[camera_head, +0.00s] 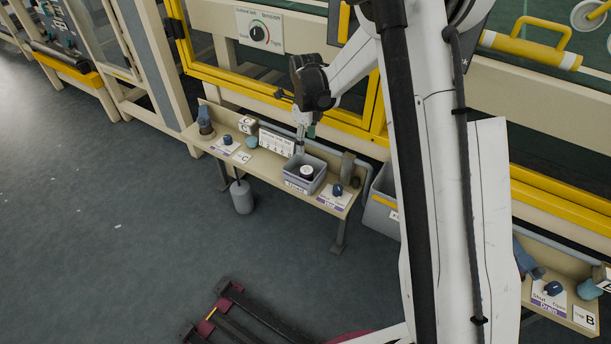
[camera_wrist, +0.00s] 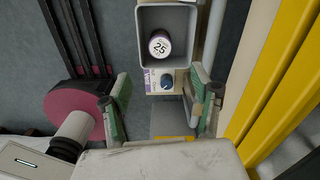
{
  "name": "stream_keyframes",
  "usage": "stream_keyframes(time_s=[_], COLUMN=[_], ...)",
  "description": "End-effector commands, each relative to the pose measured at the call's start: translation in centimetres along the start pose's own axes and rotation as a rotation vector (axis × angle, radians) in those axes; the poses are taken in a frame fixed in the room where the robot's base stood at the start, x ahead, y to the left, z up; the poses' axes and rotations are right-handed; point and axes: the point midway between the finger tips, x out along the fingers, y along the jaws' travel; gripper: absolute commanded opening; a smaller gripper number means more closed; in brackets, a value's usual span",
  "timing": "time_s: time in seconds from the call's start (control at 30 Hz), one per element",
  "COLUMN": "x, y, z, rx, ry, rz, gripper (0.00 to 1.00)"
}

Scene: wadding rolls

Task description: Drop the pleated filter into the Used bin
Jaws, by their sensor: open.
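A round canister-like thing with a white top marked 25 (camera_wrist: 160,45) sits in a grey open bin (camera_wrist: 192,22). It also shows in the head view (camera_head: 306,171); I cannot make out pleats on it. The grey bin (camera_head: 316,178) stands on a beige shelf, with a front label too small to read surely. My gripper (camera_wrist: 163,95) is open, its two green-sided fingers wide apart with nothing between them. In the wrist view the bin lies beyond the fingertips. In the head view my gripper (camera_head: 306,133) hangs above and behind the bin.
A blue knob (camera_wrist: 167,82) is beside the bin; it shows in the head view too (camera_head: 338,190). A larger grey bin (camera_head: 381,205) is to the right, partly behind my arm. Yellow-framed machine panels (camera_head: 230,76) rise behind the shelf (camera_head: 263,172). The floor in front is mostly open.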

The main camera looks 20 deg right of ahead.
Motion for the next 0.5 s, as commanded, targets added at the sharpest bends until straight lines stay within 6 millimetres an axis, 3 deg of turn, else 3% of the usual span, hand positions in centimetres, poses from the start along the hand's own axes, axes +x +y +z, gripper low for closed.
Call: stream_keyframes(time_s=[0.2,0.5], x=[-4.1,-6.5], y=[0.0,0.0], z=[0.0,0.0], rx=[0.0,0.0], ry=[0.0,0.0], rz=[0.0,0.0], gripper=[0.6,0.6])
